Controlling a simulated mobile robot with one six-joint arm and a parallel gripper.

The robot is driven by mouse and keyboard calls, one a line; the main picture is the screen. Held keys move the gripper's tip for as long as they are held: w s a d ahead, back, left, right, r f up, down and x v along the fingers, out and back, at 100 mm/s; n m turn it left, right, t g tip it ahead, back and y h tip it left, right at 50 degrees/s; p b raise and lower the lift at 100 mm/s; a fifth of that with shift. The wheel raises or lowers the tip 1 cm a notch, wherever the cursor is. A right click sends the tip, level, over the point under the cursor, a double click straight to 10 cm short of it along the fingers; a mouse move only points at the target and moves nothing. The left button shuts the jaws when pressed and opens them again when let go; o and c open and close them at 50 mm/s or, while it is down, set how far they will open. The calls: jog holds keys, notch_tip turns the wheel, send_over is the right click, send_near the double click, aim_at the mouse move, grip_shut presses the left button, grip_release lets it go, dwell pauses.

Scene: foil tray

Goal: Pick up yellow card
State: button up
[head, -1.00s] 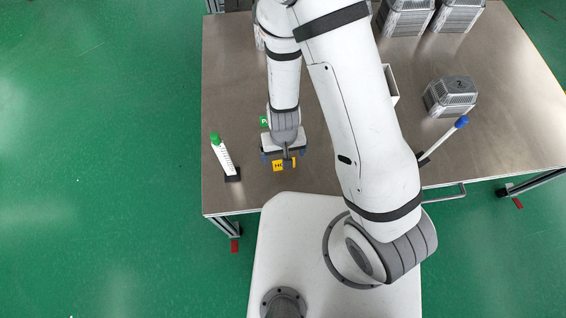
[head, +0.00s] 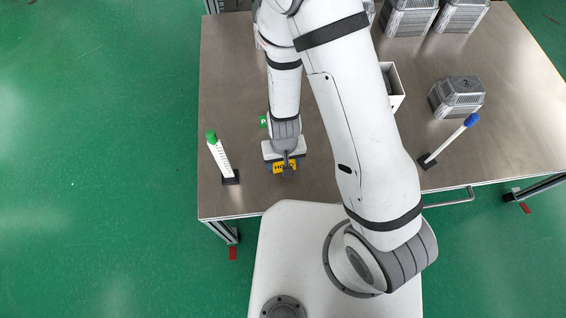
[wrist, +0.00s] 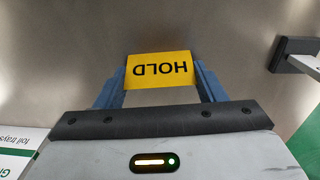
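The yellow card (head: 284,168) with the word HOLD is at the front left of the metal table in the head view. In the wrist view the yellow card (wrist: 160,70) appears upside down, between my two blue fingers. My gripper (wrist: 160,75) has a finger against each side edge of the card, and it looks shut on it. In the head view my gripper (head: 284,164) partly covers the card. Whether the card touches the table or hangs just above it is hard to tell.
A green-capped white scale stick (head: 219,155) stands left of my gripper on a dark base. A blue-capped white stick (head: 449,141) stands at the right. A green card (head: 263,122) lies behind my gripper. Foil trays (head: 457,96) and a white bin (head: 396,85) are farther back.

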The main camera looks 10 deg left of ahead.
jog(key=c, duration=0.4)
